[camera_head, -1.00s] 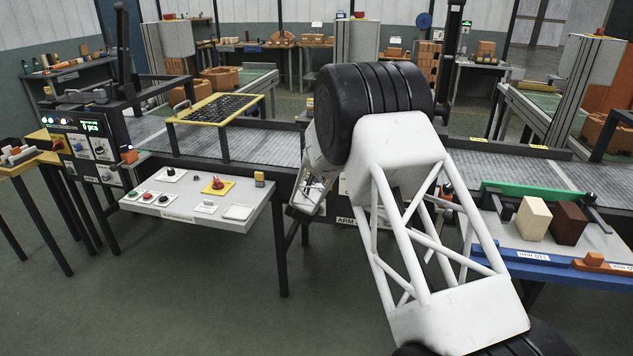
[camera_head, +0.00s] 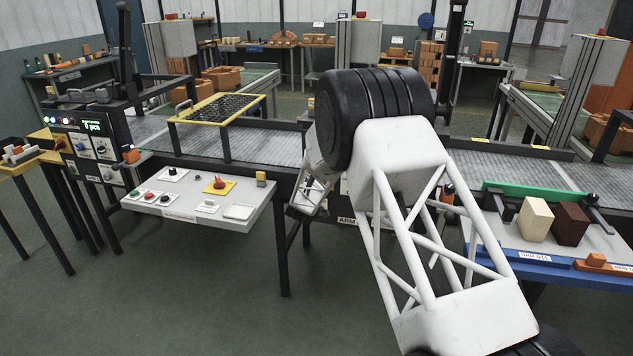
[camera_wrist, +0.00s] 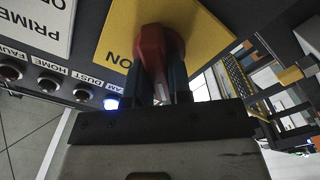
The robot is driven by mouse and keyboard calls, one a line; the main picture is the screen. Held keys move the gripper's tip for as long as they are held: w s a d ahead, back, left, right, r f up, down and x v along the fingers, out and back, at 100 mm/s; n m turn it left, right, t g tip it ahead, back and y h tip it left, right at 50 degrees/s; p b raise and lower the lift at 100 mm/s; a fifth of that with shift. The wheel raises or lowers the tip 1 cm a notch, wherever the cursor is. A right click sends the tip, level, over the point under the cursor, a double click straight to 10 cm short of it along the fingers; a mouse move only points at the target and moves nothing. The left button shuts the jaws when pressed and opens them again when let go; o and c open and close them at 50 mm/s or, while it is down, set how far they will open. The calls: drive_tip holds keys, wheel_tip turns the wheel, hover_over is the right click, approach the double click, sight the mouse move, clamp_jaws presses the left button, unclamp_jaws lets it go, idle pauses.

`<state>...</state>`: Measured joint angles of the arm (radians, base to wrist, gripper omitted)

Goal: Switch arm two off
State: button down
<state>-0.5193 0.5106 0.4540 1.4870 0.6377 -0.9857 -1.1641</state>
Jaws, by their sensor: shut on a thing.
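A red rotary switch handle (camera_wrist: 160,50) sits on a yellow plate (camera_wrist: 205,32) in the wrist view. The word ON is printed on the plate, beside the handle. My gripper (camera_wrist: 163,84) is shut on the red handle, with one dark finger on each side of it. In the head view my arm hides the fingers and the switch. A label beginning with "ARM" (camera_head: 348,221) shows partly behind my arm.
Round indicators (camera_wrist: 48,84) line the grey panel beside the plate, and one lamp (camera_wrist: 111,103) glows bluish white. In the head view, a button table (camera_head: 210,205) stands to the left, and a bench with blocks (camera_head: 535,218) to the right.

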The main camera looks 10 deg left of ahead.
drive_tip(key=shift+f, duration=0.1)
idle(0.4)
drive_tip(key=c, duration=1)
unclamp_jaws()
drive_tip(key=shift+c, duration=0.2)
drive_tip(key=shift+s, duration=0.15)
drive_tip(key=s, duration=0.7)
drive_tip(key=shift+s, duration=0.25)
drive_tip(key=shift+d, duration=0.1)
